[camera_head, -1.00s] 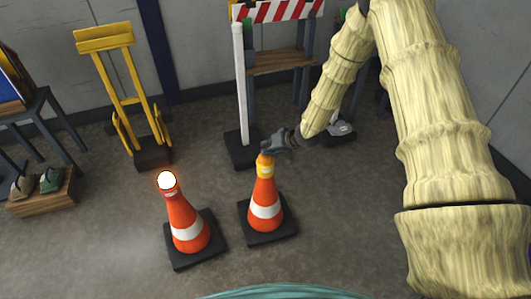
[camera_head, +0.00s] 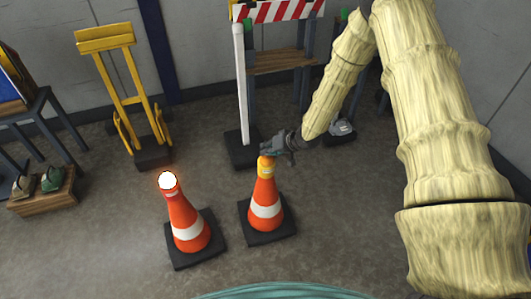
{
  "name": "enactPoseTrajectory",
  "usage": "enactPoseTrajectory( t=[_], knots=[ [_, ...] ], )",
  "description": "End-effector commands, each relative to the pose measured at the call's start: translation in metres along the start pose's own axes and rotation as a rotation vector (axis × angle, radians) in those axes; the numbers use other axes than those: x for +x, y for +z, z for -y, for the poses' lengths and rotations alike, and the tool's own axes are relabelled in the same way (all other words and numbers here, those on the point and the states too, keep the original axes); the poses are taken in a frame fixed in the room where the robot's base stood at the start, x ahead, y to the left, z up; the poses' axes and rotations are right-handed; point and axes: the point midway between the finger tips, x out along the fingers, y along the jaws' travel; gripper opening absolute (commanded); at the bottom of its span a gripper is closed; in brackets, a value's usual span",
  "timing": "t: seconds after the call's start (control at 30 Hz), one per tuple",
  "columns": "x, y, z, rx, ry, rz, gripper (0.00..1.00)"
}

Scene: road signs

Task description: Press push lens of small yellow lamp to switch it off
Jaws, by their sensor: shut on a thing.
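The small yellow lamp (camera_head: 266,170) sits on top of the right orange-and-white traffic cone (camera_head: 265,205). It shows no bright glow like the other cone's lamp. My dark gripper (camera_head: 268,151) is at the lamp's top, reaching in from the upper right. Its fingers look shut at the lamp and hide part of its top. The fingertips are too small to make out exactly how they meet the lens.
The left cone (camera_head: 187,225) carries a brightly glowing lamp (camera_head: 168,181). A white post (camera_head: 240,85) and a red-and-white striped barrier (camera_head: 280,11) stand behind. A yellow folding stand (camera_head: 130,90) is at left. Floor between the cones is clear.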

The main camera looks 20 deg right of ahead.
Motion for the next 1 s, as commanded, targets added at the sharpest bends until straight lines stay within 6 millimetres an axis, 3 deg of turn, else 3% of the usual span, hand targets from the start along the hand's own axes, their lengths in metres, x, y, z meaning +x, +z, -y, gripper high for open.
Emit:
enactPoseTrajectory(
  t=[0.03,0.23,1.0],
  knots=[
    [0.001,0.009,-0.008,0.003,0.012,0.013,0.00],
    [-0.002,0.006,-0.006,0.003,0.012,0.012,0.00],
    [-0.041,-0.030,0.030,0.000,0.002,0.002,0.00]
  ],
)
